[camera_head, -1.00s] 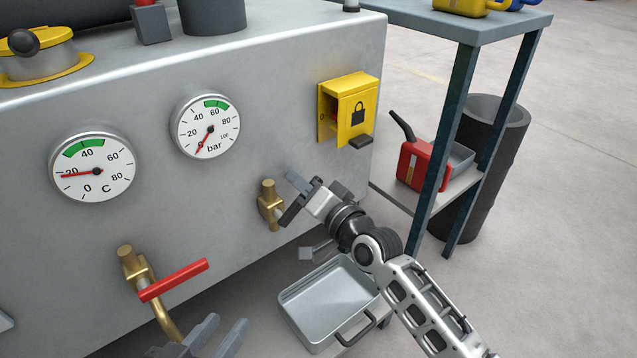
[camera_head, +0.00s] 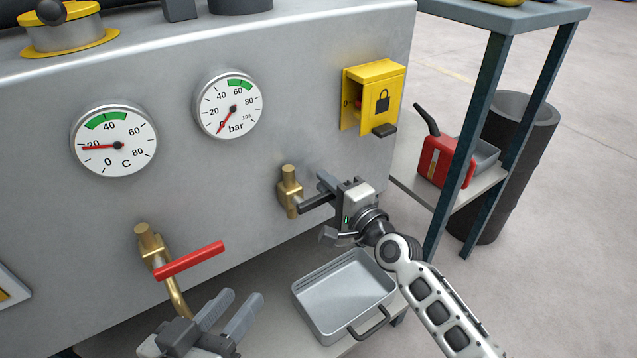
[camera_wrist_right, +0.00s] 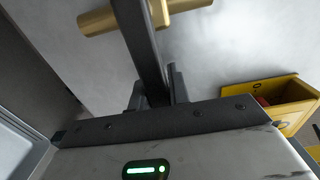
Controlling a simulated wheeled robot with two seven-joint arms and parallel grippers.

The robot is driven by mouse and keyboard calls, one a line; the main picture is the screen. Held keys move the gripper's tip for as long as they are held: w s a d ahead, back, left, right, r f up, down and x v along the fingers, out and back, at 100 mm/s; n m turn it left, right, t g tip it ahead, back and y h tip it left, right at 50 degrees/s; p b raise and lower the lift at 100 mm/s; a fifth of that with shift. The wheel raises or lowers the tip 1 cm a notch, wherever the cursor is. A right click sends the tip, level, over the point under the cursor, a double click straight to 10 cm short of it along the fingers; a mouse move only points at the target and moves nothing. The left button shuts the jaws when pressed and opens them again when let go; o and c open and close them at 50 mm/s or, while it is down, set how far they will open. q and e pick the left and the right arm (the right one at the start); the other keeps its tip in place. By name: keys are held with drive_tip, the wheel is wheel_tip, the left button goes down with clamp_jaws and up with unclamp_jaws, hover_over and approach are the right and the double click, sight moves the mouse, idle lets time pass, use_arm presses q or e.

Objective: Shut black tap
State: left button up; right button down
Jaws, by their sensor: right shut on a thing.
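The black tap has a brass body (camera_head: 289,190) on the front of the grey machine, right of the red tap. Its black lever (camera_head: 315,203) points right from the body, roughly level. My right gripper (camera_head: 328,198) is shut on this lever, near its outer end. In the right wrist view the black lever (camera_wrist_right: 143,45) runs from the brass body (camera_wrist_right: 100,21) down between the fingers, which partly hide its end. My left gripper (camera_head: 230,312) is open and empty at the bottom of the head view, below the red tap lever (camera_head: 190,260).
Two round gauges (camera_head: 115,142) (camera_head: 228,104) sit above the taps. A yellow lock box (camera_head: 372,96) is up and right of my right gripper, and also shows in the right wrist view (camera_wrist_right: 270,97). A metal tray (camera_head: 318,318) lies below. A shelf with a red can (camera_head: 445,160) stands right.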

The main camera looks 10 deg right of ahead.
drive_tip(key=shift+f, duration=0.1)
idle(0.3)
drive_tip(key=c, duration=1.6)
unclamp_jaws()
use_arm(q)
drive_tip(key=shift+s+a+f+y+p, duration=0.15)
drive_tip(key=shift+a+f+y+p, duration=0.2)
drive_tip(key=shift+p, duration=0.3)
use_arm(e)
drive_tip(key=v, duration=1.6)
use_arm(q)
drive_tip(key=shift+d+r, duration=0.1)
drive_tip(key=shift+r, duration=0.1)
